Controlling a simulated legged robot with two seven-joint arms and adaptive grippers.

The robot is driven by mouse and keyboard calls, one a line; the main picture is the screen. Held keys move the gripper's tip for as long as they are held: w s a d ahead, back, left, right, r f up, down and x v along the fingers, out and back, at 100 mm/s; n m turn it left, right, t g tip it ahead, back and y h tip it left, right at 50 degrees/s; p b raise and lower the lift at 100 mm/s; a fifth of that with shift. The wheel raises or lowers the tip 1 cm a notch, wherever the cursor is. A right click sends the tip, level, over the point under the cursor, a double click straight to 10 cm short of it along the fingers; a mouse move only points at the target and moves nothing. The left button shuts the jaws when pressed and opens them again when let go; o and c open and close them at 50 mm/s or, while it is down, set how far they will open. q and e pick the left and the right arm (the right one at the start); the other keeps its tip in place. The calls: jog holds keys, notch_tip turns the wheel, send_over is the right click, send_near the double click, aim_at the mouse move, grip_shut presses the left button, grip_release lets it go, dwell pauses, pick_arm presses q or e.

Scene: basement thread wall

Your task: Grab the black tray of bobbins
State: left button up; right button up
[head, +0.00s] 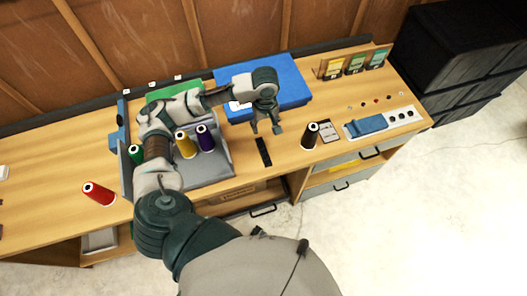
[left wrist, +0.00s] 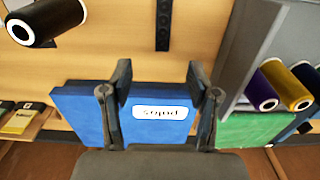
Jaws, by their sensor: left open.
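The black tray of bobbins (head: 263,152) is a short, narrow dark strip lying on the wooden bench top, near its front edge. It also shows at the top middle of the left wrist view (left wrist: 163,25), with small round marks along it. My left gripper (head: 267,129) is open and empty, just behind the strip and apart from it. In the left wrist view its two fingers (left wrist: 160,78) stand wide apart over the blue box, with the strip beyond them. My right gripper is not in view.
A blue box (head: 285,82) lies behind the gripper. A grey tray (head: 215,172) with purple and yellow spools stands left of the strip. A black spool (head: 310,136) stands to its right. Bare wood surrounds the strip.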

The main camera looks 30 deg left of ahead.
pick_arm(q)
jog(key=b, duration=0.2)
send_over(264, 151)
jog(key=f, duration=1.1)
jog(key=shift+w, duration=0.4)
jog(key=shift+s+a+f+b, duration=0.1)
jog(key=shift+s+f+b, duration=0.15)
jog(key=shift+f, duration=1.2)
jog(key=shift+s+f+b, duration=0.15)
jog(key=shift+f+b, duration=0.1)
jog(key=shift+f, duration=1.2)
jog(key=c, duration=1)
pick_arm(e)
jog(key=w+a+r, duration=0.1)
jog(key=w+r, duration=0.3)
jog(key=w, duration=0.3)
